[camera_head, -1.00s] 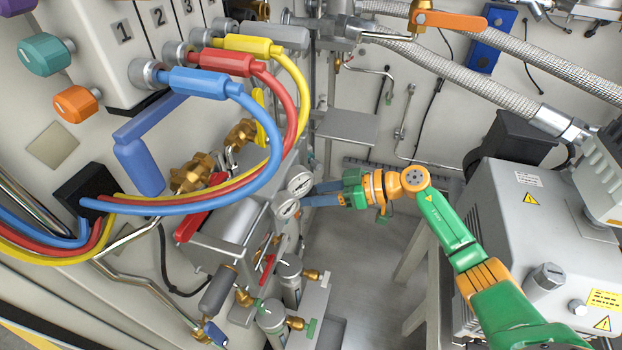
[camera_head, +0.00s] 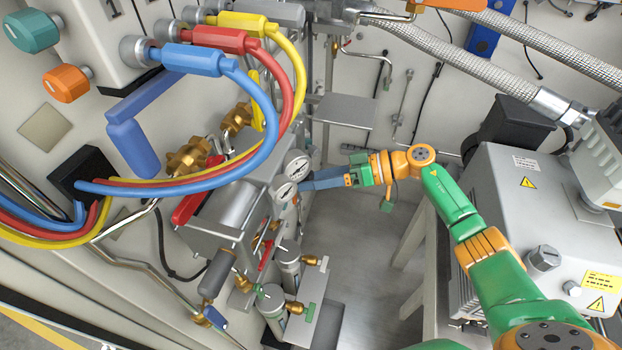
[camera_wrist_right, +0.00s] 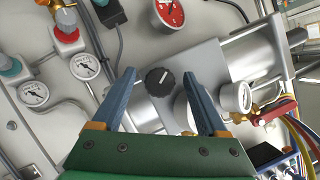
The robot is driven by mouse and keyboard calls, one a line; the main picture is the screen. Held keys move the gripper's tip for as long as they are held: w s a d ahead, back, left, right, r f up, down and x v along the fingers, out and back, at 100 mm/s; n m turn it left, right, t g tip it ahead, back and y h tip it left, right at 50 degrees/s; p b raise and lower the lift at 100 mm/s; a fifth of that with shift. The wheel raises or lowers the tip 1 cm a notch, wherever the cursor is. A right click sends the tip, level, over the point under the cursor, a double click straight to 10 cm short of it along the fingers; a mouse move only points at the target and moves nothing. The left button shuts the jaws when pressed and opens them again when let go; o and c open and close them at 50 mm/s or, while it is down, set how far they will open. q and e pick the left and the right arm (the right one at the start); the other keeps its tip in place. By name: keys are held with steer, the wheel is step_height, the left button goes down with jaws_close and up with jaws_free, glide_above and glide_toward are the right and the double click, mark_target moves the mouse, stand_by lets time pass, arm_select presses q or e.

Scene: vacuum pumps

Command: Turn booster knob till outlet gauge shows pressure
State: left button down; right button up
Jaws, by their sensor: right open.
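A round black knob (camera_wrist_right: 160,80) with a white mark sits on the grey booster block in the right wrist view. My right gripper (camera_wrist_right: 159,75) is open, with its blue fingers on either side of the knob in that view; I cannot tell whether they touch it. In the head view my right gripper (camera_head: 304,184) reaches left to the booster, beside two white-faced gauges, an upper one (camera_head: 297,165) and a lower one (camera_head: 285,192). The knob is hidden there. A white gauge (camera_wrist_right: 237,98) shows right of the fingers in the wrist view; its reading is too small to tell. My left gripper is out of view.
Blue, red and yellow hoses (camera_head: 262,115) arch over the left side. A grey pump housing (camera_head: 525,215) stands right of my arm. Small cylinders with brass fittings (camera_head: 285,262) stand below the booster. A red-faced gauge (camera_wrist_right: 168,12) and two white gauges lie farther up and left in the wrist view.

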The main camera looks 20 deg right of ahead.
steer(key=shift+s+d+r, duration=0.1)
steer(key=shift+d, duration=0.1)
steer(key=v, duration=0.6)
stand_by(0.4)
